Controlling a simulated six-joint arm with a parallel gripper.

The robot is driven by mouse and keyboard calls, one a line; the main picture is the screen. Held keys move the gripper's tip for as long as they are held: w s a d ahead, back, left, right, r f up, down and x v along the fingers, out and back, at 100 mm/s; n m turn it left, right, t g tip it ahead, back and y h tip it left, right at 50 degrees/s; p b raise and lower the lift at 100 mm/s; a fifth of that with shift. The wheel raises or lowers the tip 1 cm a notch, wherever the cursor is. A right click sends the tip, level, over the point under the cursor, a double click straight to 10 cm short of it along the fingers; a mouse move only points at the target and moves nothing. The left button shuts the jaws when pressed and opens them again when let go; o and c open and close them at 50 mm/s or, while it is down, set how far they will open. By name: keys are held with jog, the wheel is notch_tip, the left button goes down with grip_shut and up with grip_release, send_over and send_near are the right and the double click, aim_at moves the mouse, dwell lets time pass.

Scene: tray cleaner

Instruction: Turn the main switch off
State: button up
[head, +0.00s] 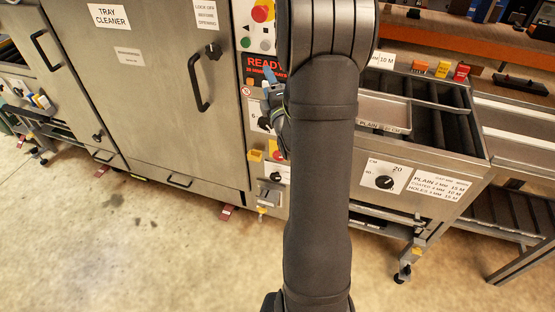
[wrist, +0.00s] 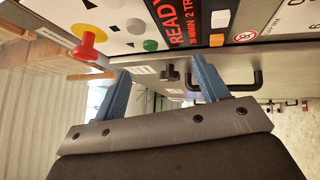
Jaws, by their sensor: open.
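My gripper (wrist: 160,64) is open, with its two blue fingers apart and nothing between them in the wrist view. In the head view its blue fingertips (head: 270,77) show beside the control panel (head: 245,112), just below the READY display. A red control on a yellow plate (head: 277,155) sits lower on the panel, partly hidden by my arm. It may be the main switch, but its label and setting cannot be read. A grey control (head: 268,196) is below it.
A red mushroom button (head: 261,13) tops the panel and shows large in the wrist view (wrist: 88,44). The cabinet door with its black handle (head: 199,82) is left of the panel. A roller table (head: 440,130) stands at right. The floor in front is clear.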

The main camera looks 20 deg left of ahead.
jog(key=a+f+m+t+h, duration=0.1)
jog(key=a+f+m+h, duration=0.15)
jog(key=f+m, duration=0.65)
jog(key=a+f+m+t+h, duration=0.15)
jog(key=f+m+h, duration=0.25)
jog(key=f+m, duration=0.55)
jog(key=m+h, duration=0.6)
jog(key=m, duration=0.2)
send_near(278, 158)
jog(key=shift+n+g, duration=0.25)
jog(key=shift+g, duration=0.1)
jog(key=w, duration=0.9)
jog(key=shift+r, duration=0.35)
jog(key=shift+c, duration=0.5)
jog(key=c, duration=0.9)
jog(key=shift+o, duration=0.2)
